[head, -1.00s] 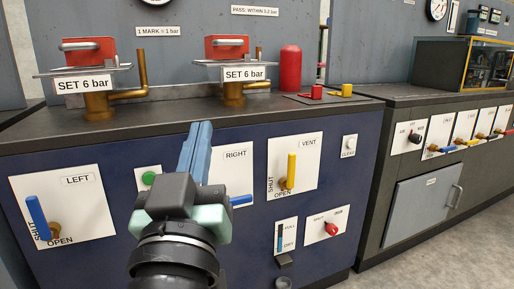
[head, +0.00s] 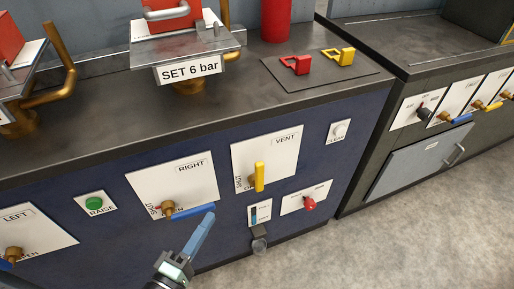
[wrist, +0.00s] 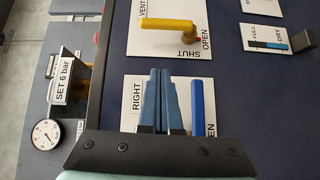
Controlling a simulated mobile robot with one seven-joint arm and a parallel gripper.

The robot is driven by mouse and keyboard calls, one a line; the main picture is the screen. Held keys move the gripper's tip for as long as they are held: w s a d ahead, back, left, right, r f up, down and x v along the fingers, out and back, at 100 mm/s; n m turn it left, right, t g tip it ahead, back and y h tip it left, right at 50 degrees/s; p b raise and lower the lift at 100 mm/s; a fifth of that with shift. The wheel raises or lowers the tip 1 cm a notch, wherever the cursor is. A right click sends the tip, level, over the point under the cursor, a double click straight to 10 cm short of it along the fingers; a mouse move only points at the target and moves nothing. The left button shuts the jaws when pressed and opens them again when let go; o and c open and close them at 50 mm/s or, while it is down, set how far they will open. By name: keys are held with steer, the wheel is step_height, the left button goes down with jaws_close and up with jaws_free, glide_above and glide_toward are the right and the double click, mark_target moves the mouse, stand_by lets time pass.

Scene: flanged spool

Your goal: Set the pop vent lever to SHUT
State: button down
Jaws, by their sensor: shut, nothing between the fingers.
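The yellow vent lever (head: 259,177) stands upright on the white VENT plate (head: 282,150), its brass hub at the lower end. In the wrist view the yellow lever (wrist: 165,24) runs parallel to the word SHUT, which is printed beside it. OPEN is printed past the hub end. My gripper (head: 211,215) has its blue fingers together and empty, apart from the vent lever and to its lower left in the head view. In the wrist view my gripper (wrist: 160,73) lies over the RIGHT plate (wrist: 134,85), hiding part of it.
The blue right lever (head: 193,211) lies sideways along OPEN, close beside my fingers.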

mark_target(257, 174)
steer(key=shift+d+n, duration=0.1)
steer(key=shift+n, duration=0.2)
steer(key=s+d+b+x, duration=0.1)
steer(key=d+x, duration=0.1)
steer(key=x, duration=1)
steer(key=shift+d+r, duration=0.2)
steer(key=shift+d, duration=0.25)
steer(key=shift+w+r, duration=0.1)
steer(key=shift+w, duration=0.05)
steer(key=shift+w+d+r+p, duration=0.1)
steer(key=shift+d+p, duration=0.1)
steer(key=shift+p, duration=0.25)
